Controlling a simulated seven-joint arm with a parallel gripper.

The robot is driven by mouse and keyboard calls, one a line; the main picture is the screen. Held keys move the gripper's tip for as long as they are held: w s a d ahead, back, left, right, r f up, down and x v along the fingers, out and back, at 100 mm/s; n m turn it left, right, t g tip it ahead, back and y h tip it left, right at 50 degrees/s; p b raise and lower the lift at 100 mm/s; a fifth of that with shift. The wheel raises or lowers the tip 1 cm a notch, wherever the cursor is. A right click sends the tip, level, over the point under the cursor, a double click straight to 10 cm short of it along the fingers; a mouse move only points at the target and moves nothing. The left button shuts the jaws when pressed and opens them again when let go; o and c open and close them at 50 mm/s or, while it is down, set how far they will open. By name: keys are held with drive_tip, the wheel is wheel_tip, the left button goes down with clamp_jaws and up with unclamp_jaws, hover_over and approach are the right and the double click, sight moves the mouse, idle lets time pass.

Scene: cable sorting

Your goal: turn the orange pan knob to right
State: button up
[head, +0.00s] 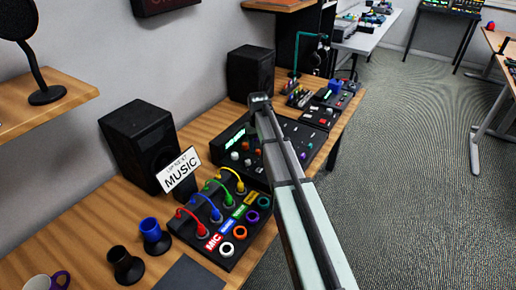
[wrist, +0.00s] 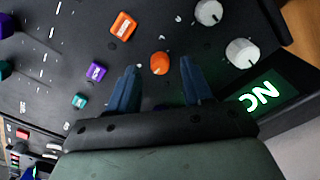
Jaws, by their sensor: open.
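The round orange pan knob (wrist: 160,63) stands on the black mixer panel in the wrist view. It appears between the two blue-grey fingers of my gripper (wrist: 158,72), with a visible gap on each side. My gripper is open and holds nothing; I cannot tell its height over the panel. In the head view my arm reaches up over the mixer (head: 312,131), with its end (head: 260,100) above the far part of it. The arm hides part of the panel there.
White knobs (wrist: 208,12) and a lit green screen (wrist: 262,97) are to the right of the knob in the wrist view. An orange square button (wrist: 122,25) and purple button (wrist: 96,71) lie left. Speakers (head: 250,72) and a cable box (head: 225,262) flank the mixer.

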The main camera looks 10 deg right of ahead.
sight(258, 150)
wheel_tip(258, 150, up, 12)
idle(0.5)
drive_tip(key=shift+m, duration=0.3)
drive_tip(key=shift+m, duration=0.3)
wheel_tip(258, 150, down, 14)
drive_tip(key=shift+r, duration=0.1)
idle(0.4)
clamp_jaws()
idle(0.4)
